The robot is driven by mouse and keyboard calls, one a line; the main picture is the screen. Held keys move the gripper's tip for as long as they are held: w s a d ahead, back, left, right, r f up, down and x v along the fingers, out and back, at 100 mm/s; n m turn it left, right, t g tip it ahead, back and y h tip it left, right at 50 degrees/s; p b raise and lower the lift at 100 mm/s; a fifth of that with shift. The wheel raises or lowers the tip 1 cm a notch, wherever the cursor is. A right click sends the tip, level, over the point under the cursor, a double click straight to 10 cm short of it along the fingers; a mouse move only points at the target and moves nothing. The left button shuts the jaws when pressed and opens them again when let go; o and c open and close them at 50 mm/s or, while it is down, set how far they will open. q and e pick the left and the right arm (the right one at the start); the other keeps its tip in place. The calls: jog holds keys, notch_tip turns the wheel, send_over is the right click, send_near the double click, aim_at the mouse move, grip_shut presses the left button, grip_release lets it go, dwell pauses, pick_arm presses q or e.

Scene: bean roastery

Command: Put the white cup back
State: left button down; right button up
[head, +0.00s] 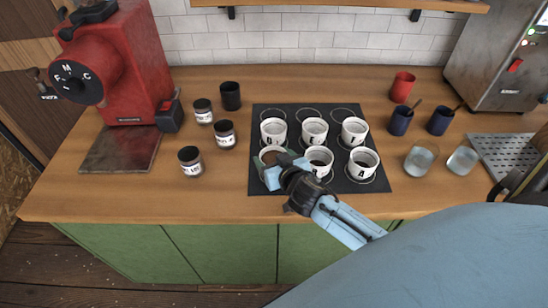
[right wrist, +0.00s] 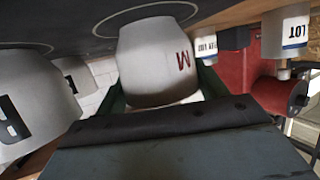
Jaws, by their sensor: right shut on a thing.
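A white cup (head: 268,153) is in my right gripper (head: 272,167) at the front left of the dark mat (head: 258,187). In the right wrist view the white cup (right wrist: 155,65) shows a red M and sits between the fingers, close to a circle drawn on the mat. I cannot tell whether its base touches the mat. The gripper hides much of it in the head view. Several other white lettered cups stand on the mat, one of them the front right cup (head: 363,163). The left gripper is not in view.
The mat's back row of circles (head: 309,116) is empty. Dark labelled jars (head: 190,161) and a black cup (head: 230,96) stand left, by a red machine (head: 115,65). Blue cups (head: 400,121), a red cup (head: 402,87) and glasses (head: 420,158) stand right. The counter's front strip is clear.

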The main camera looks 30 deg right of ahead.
jog(key=o, duration=1.2)
jog(key=shift+s+r, duration=0.2)
jog(key=v, duration=1.1)
jog(key=shift+s+r+p, duration=0.15)
jog(key=shift+s+p, duration=0.1)
jog(key=shift+p, duration=0.05)
